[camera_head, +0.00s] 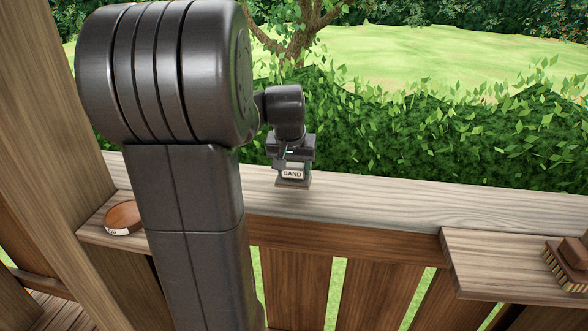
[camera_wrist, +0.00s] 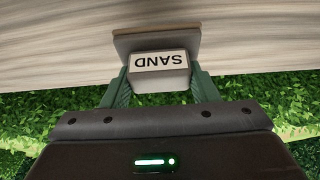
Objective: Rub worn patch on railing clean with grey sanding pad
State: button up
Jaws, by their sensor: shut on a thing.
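My gripper (camera_head: 293,170) is shut on the grey sanding pad (camera_head: 292,182), whose block has a white label reading "SAND". The pad is upright with its flat base down on or just above the top of the wooden railing (camera_head: 420,204); I cannot tell whether it touches. In the wrist view the pad (camera_wrist: 158,82) sits between the green fingers of my gripper (camera_wrist: 160,88), its base over the pale railing wood (camera_wrist: 50,50). No distinct worn patch can be made out; the wood near the pad looks greyish, and part of the railing is hidden behind my arm.
A round brown dish labelled "OIL" (camera_head: 124,217) is on a small ledge at the left, beside a thick wooden post (camera_head: 40,120). A brush (camera_head: 568,262) lies on a shelf (camera_head: 470,262) at the right. A hedge (camera_head: 450,135) grows behind the railing. The railing top right of the pad is clear.

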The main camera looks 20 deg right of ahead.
jog(key=shift+a+r+p, duration=0.1)
jog(key=shift+r+p, duration=1.35)
jog(key=shift+r, duration=0.75)
jog(key=shift+f, duration=0.1)
